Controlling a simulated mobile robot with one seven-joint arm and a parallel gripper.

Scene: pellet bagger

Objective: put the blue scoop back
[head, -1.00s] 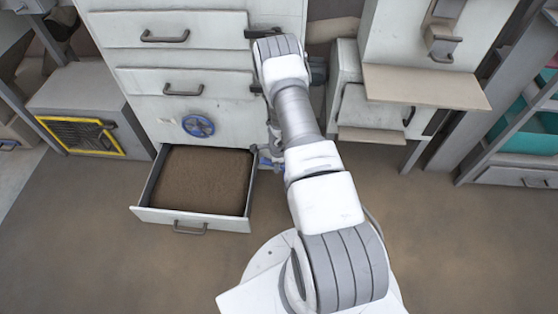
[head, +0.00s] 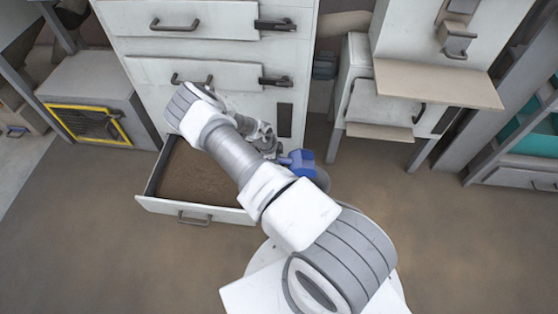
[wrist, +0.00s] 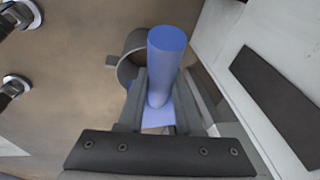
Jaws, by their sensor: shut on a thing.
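The blue scoop (head: 301,162) is right of the open drawer, in front of the cabinet's right side. In the wrist view its blue round part (wrist: 166,62) stands up between the two fingers of my gripper (wrist: 160,100). My gripper is shut on it; the fingers hide part of the scoop. A grey ring-shaped part (wrist: 130,62) shows just behind and left of the scoop; I cannot tell whether they touch. In the head view my arm hides most of my gripper.
The open drawer (head: 196,209) of brown pellets juts from the white cabinet (head: 220,50) beneath my arm. A dark panel (wrist: 283,92) is on the cabinet front. A machine with a beige shelf (head: 435,84) stands right. The floor (head: 95,215) in front is clear.

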